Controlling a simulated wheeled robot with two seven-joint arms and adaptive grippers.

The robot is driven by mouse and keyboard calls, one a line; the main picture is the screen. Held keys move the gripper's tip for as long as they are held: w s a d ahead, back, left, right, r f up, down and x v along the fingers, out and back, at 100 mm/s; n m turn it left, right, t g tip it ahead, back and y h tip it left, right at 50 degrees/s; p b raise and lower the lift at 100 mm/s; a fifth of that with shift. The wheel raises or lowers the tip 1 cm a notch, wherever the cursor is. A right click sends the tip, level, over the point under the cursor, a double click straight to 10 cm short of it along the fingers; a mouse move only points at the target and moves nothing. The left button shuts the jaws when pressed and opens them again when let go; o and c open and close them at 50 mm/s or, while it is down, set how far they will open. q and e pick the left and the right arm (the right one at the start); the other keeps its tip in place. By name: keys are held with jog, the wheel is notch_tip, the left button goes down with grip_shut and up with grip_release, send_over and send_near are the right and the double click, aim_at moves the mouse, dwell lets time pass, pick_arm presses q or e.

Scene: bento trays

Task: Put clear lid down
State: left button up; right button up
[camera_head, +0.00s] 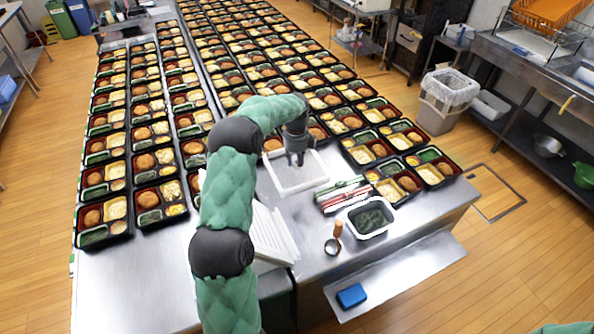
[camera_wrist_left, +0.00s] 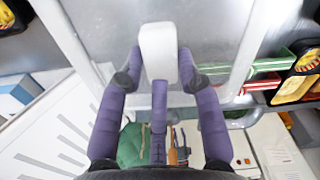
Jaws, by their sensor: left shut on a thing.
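The clear lid (camera_head: 302,187) is a see-through rectangle with a white rim, over the steel table between the rows of bento trays and the stacked white lids. It also shows in the left wrist view (camera_wrist_left: 243,50), its rim on both sides of the fingers. My left gripper (camera_head: 294,157) is shut on the lid and points down at its far part. In the left wrist view the purple fingers (camera_wrist_left: 158,75) reach to the lid, with a white block between them. I cannot tell whether the lid touches the table. My right gripper is out of view.
Stacked white lids (camera_head: 272,232) lie left of the lid. Filled bento trays (camera_head: 400,180) crowd the far side.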

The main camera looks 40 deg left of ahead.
pick_arm(q)
jog(key=w+a+f, duration=0.1)
jog(key=w+f, duration=0.1)
jog(key=f, duration=0.1)
jog(key=w+a+f, duration=0.1)
jog(key=f, duration=0.1)
jog(key=shift+a+f+b, duration=0.2)
jog(key=shift+a+b, duration=0.1)
jog(key=shift+f+b, duration=0.35)
jog(key=shift+f, duration=1.05)
jog(key=shift+f, duration=0.15)
jog(key=o, duration=1.1)
notch_tip(320, 180, up, 12)
jog(key=shift+w+a+r+p, duration=0.1)
jog(key=shift+r+p, duration=0.05)
jog(key=shift+p, duration=0.9)
